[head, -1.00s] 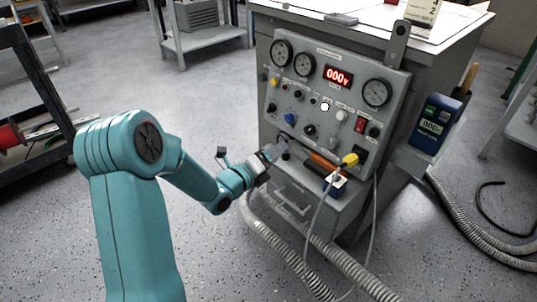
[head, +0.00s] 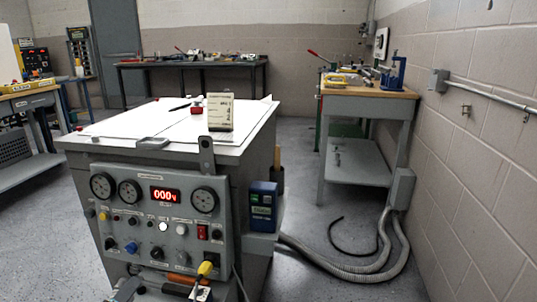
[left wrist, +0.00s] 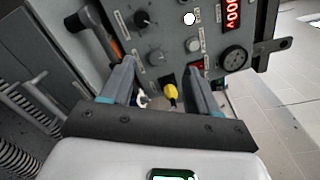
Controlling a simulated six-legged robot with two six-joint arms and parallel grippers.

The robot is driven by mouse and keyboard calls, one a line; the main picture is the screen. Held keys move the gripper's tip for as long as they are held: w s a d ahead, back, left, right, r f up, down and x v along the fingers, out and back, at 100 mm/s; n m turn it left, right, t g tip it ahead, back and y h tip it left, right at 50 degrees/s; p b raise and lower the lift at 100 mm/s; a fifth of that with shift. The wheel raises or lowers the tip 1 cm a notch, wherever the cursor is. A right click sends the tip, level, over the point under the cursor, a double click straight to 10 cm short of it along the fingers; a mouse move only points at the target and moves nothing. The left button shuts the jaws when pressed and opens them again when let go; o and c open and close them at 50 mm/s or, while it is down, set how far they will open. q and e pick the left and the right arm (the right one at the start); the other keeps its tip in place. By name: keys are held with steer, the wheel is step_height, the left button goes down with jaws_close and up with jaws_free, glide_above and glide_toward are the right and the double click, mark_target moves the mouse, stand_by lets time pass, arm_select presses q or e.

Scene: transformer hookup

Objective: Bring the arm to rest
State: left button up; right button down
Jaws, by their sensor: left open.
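My left gripper (head: 125,289) shows only at the bottom edge of the head view, in front of the lower left of the grey control panel (head: 222,228). The rest of my left arm is out of that view. In the left wrist view the two fingers (left wrist: 160,78) are apart, with nothing gripped between them. The panel fills the space beyond the fingers, and a yellow plug (left wrist: 171,92) shows in the gap, apart from them. The plug also shows in the head view (head: 206,268). My right gripper is not in view.
The panel's red display (head: 165,195) reads 000V. An orange-handled tool (head: 182,280) lies below the panel. Grey hoses (head: 345,270) run over the floor at right. A workbench (head: 368,93) stands behind.

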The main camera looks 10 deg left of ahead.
arm_select(q)
steer(key=w+d+r+g+h+p, duration=0.2)
steer(key=d+r+g+h+p, duration=0.1)
steer(key=d+r+p, duration=0.9)
steer(key=s+d+f+n+g+h+p, duration=0.15)
steer(key=s+d+n+g+p, duration=0.3)
steer(key=d+p, duration=0.7)
steer(key=s+d+f+n+g+p, duration=0.1)
steer(key=s+f+n+g+p, duration=0.1)
steer(key=s+n, duration=0.7)
steer(key=s+d+f+n+g+y+p, duration=0.1)
steer(key=s+f+n+g+p, duration=0.2)
steer(key=s+n, duration=0.7)
steer(key=n+g+p, duration=0.2)
steer(key=n+g, duration=0.1)
steer(key=g, duration=0.1)
steer(key=shift+s+d+f, duration=0.2)
steer(key=shift+d+f, duration=0.05)
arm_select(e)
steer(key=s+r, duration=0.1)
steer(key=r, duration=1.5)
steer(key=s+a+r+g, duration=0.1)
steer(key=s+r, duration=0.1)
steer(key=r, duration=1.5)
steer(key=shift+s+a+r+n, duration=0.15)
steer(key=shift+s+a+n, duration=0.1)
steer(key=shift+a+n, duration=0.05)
arm_select(q)
steer(key=shift+g+y, duration=0.25)
